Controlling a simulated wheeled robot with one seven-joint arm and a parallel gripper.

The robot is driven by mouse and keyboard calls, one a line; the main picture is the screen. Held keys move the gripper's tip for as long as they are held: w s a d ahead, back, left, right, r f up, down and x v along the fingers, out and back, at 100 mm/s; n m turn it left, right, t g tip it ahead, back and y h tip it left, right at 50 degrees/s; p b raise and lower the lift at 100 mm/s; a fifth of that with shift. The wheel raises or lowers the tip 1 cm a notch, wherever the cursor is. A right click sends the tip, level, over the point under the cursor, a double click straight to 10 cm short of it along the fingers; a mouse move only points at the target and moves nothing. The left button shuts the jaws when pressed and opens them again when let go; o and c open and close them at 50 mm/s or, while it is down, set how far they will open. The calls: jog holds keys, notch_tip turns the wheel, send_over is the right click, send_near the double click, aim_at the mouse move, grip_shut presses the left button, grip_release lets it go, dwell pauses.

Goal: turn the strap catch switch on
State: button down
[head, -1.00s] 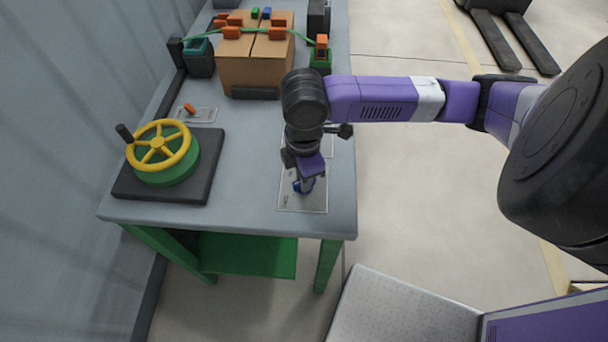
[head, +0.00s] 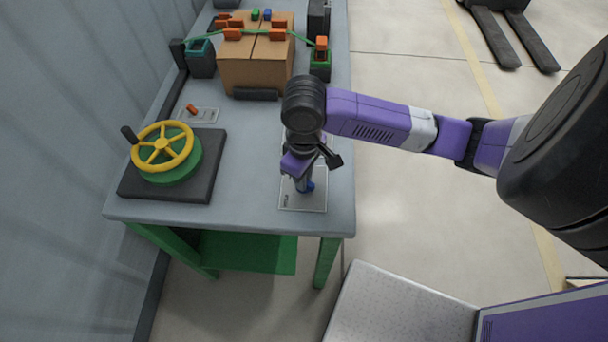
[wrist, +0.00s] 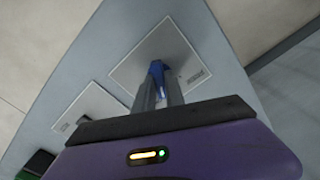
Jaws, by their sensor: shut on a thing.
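A blue switch handle (head: 309,186) stands on a pale plate (head: 313,204) near the table's front right corner. The plate's label is too small to read. My gripper (head: 304,184) points down over the plate and is shut on the blue handle. In the wrist view the blue handle (wrist: 156,69) shows between the two grey fingers, above the pale plate (wrist: 188,50). The fingers hide part of the handle. An orange switch (head: 192,109) sits on another plate (head: 209,115) further back on the left, apart from my gripper.
A yellow handwheel (head: 162,147) on a black base (head: 207,178) stands to the left. A cardboard box (head: 245,75) with a green strap (head: 262,32) is at the back. In the wrist view a second plate (wrist: 78,108) lies near.

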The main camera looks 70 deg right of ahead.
jog(key=shift+m, duration=1.6)
jog(key=c, duration=1.4)
grip_release()
jog(key=shift+r+p, duration=0.45)
jog(key=shift+r, duration=3.45)
